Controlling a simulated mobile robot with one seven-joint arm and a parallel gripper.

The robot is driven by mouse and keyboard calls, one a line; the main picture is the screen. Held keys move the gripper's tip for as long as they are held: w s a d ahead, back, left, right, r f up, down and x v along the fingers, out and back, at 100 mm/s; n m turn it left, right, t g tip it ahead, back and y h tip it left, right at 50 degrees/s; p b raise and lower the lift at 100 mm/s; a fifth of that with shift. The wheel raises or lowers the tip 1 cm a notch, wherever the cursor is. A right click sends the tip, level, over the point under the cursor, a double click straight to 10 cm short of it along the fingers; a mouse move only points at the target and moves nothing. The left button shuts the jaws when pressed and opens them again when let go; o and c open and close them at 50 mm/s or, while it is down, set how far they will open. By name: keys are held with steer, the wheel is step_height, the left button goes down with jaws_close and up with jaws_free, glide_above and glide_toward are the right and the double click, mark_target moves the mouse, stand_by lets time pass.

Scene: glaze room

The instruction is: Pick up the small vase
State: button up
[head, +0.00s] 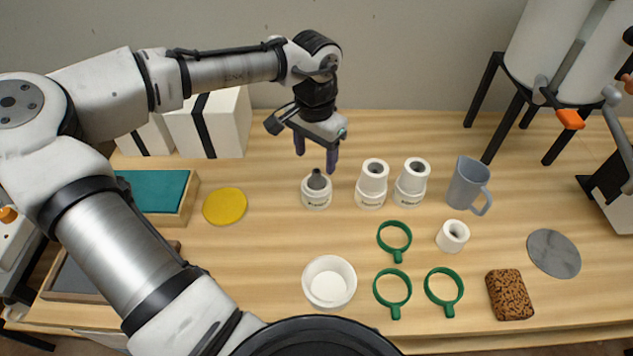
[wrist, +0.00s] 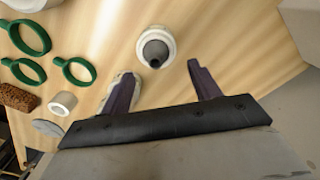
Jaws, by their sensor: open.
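A small dark grey vase (head: 317,180) with a narrow neck stands upright in or on a white labelled jar (head: 316,198), left of two similar jars. In the wrist view the vase (wrist: 155,52) shows from above, ringed by the white jar (wrist: 156,34). My gripper (head: 316,154) is open and empty, pointing down above and slightly behind the vase. In the wrist view the vase lies just beyond the gap between the fingertips (wrist: 161,70), not between the fingers.
Two white labelled jars (head: 371,199) holding white pieces stand right of the vase, with a grey mug (head: 467,183) beyond. Green rings (head: 394,237), a white bowl (head: 329,283) and a yellow disc (head: 225,206) lie around. White boxes (head: 220,125) stand behind left.

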mark_target(317, 171)
steer(key=shift+s+d+f+p, duration=0.15)
steer(key=shift+f+p, duration=0.15)
steer(key=shift+f, duration=1.05)
steer(key=shift+s+f+p, duration=0.15)
steer(key=shift+f+p, duration=0.15)
steer(key=shift+f, duration=1)
steer(key=shift+c, duration=0.3)
steer(key=c, duration=0.9)
steer(key=shift+o, duration=0.2)
steer(key=shift+r, duration=0.1)
step_height(317, 171, up, 20)
steer(key=shift+f+b, duration=0.1)
steer(key=shift+b, duration=0.85)
